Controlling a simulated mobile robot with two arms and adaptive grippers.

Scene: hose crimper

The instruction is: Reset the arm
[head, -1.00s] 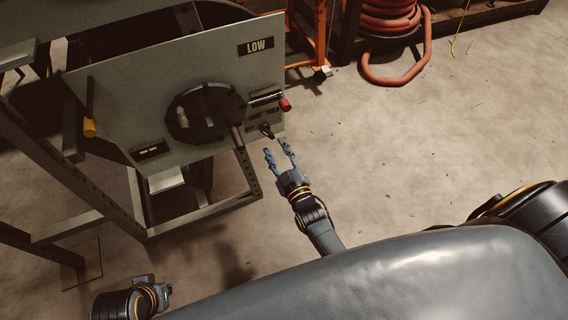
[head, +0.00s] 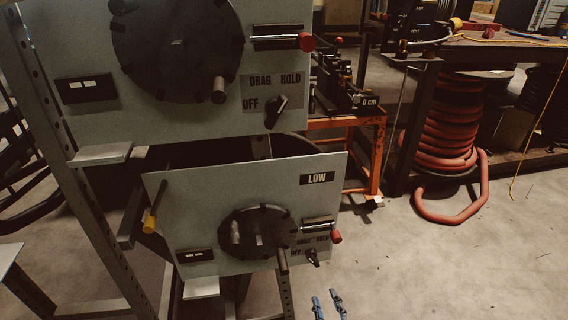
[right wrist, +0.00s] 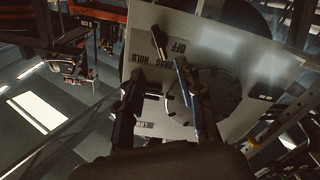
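My right gripper (head: 327,298) shows only as two blue-grey fingertips at the bottom edge of the head view, spread apart and empty. In the right wrist view its fingers (right wrist: 157,70) are also apart, in front of a grey panel with a dark round reel. My left gripper is out of view. The lower grey panel (head: 210,205) carries a LOW label, a dark reel (head: 258,232), a red-tipped handle (head: 336,237) and a small black selector knob (head: 312,257). The right fingertips are below this knob in the picture. Whether they touch anything there cannot be seen; no contact shows.
An upper panel (head: 210,115) has a larger reel (head: 177,45) and a DRAG/HOLD/OFF knob (head: 276,110). A yellow-tipped lever (head: 151,218) stands at the lower panel's left. A red hose coil (head: 440,125) lies right. The floor (head: 440,270) at lower right is clear.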

